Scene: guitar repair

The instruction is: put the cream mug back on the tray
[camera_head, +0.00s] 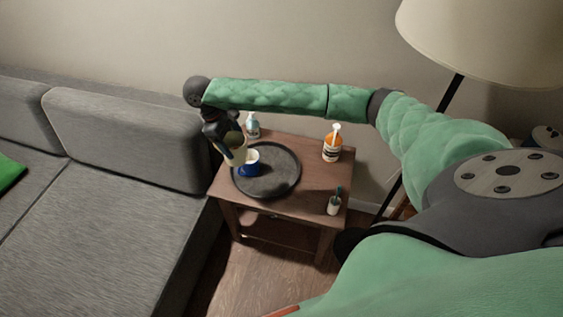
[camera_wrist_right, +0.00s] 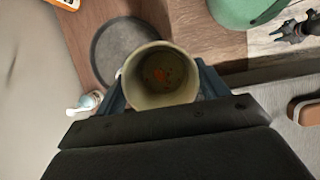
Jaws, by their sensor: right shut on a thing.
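The cream mug (camera_wrist_right: 160,75) is in my right gripper (camera_wrist_right: 161,90), whose fingers are shut on it from both sides. In the wrist view I look down into its open top and see orange-brown marks inside. In the head view the cream mug (camera_head: 236,153) hangs tilted at the left edge of the round dark tray (camera_head: 280,183), close to the blue mug on it. I cannot tell whether it touches the tray or the blue mug. The tray (camera_wrist_right: 108,45) is partly hidden behind the mug in the wrist view. A small dark shape at the wrist view's upper right may be my left gripper (camera_wrist_right: 288,33).
A blue mug (camera_head: 247,169) with a white inside stands on the tray. The wooden side table (camera_head: 312,184) also holds an orange-labelled bottle (camera_head: 332,146), a pale blue pump bottle (camera_head: 252,128) and a small cup (camera_head: 334,205). A grey sofa (camera_head: 120,145) stands left, a lamp (camera_head: 480,35) right.

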